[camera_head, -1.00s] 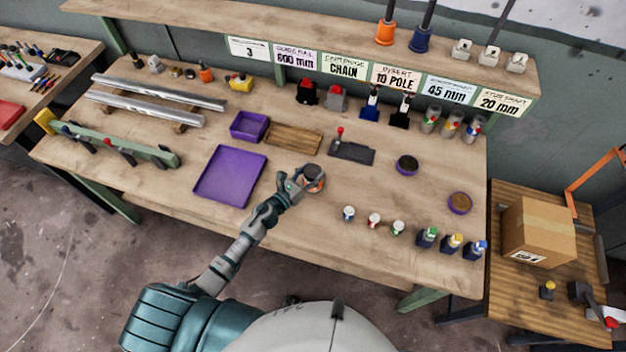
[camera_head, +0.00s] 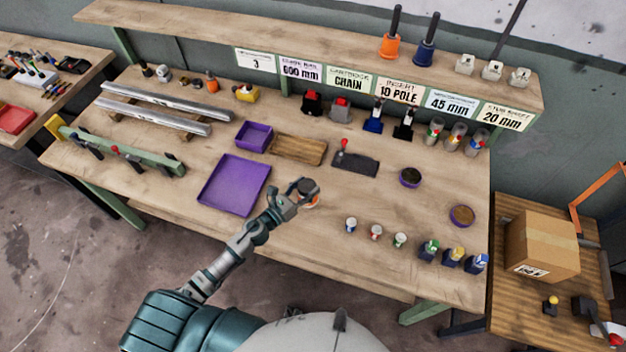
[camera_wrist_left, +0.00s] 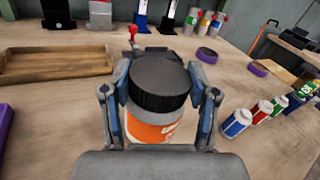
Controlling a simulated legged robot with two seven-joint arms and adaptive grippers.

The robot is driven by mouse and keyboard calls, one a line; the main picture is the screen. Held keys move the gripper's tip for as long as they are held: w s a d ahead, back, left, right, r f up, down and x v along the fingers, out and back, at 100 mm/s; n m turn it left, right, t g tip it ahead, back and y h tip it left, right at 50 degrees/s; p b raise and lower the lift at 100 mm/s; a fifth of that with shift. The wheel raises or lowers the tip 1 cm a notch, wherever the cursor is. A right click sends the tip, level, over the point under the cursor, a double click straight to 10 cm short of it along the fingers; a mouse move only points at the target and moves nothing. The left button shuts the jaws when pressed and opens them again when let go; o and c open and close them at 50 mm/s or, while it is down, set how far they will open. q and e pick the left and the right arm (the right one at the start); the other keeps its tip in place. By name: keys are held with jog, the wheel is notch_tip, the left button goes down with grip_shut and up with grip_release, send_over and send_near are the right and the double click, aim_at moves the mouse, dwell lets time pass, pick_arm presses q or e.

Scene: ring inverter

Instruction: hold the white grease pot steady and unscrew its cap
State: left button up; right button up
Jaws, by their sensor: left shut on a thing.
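The grease pot is a white jar with an orange label (camera_wrist_left: 150,130) and a wide black ribbed cap (camera_wrist_left: 160,80). It stands upright in the left wrist view, with the cap on it. My left gripper (camera_head: 302,192) is shut around the pot, with one finger on each side, at about cap and upper-body height. In the head view, the pot (camera_head: 311,201) shows only in part, behind the gripper near the front middle of the bench. My right gripper is in neither view.
Several small bottles (camera_head: 376,232) stand to the right of the pot. A purple tray (camera_head: 232,186) lies to its left, and a wooden tray (camera_head: 322,152) lies behind. Two round purple-rimmed dishes (camera_head: 410,177) are at the right. The bench just around the pot is clear.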

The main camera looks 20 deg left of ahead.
pick_arm(q)
jog(key=d+r+b+v, duration=0.1)
jog(key=b+v, duration=0.1)
jog(key=v, duration=0.9)
jog(key=shift+s, duration=0.45)
jog(key=o, duration=0.6)
jog(key=shift+d, duration=0.15)
jog(key=shift+c, duration=0.2)
jog(key=c, duration=0.8)
jog(key=shift+a, duration=0.25)
grip_shut()
jog(key=shift+a, duration=0.25)
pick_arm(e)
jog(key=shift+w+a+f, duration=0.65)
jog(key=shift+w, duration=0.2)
pick_arm(q)
jog(key=w+d+r+n+t+y, duration=0.2)
jog(key=w+r+n+y, duration=0.3)
jog(key=w+y, duration=0.2)
jog(key=shift+d+y, duration=0.15)
jog(key=shift+y, duration=0.45)
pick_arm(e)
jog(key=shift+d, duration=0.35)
